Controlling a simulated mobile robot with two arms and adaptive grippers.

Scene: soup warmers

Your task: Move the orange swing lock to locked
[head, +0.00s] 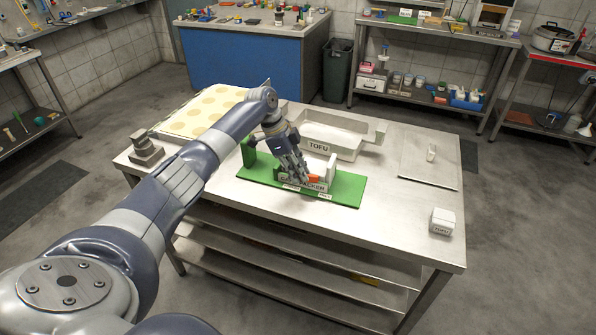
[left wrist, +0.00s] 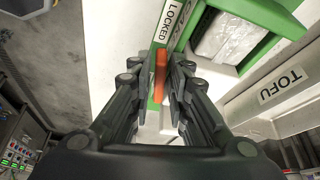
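The orange swing lock (head: 314,178) shows as a small orange piece at the front of the green-based tofu packer (head: 345,190). A LOCKED label (left wrist: 172,20) is just beyond the lock's far end. In the head view my left gripper (head: 303,177) reaches down over the packer and hides part of its front. My right gripper is not in view.
A long bin labelled TOFU (head: 335,150) stands behind the packer. A white TOFU block (head: 443,221) sits at the table's right edge. A spotted board (head: 205,112) and a grey stepped block (head: 146,148) are on the left.

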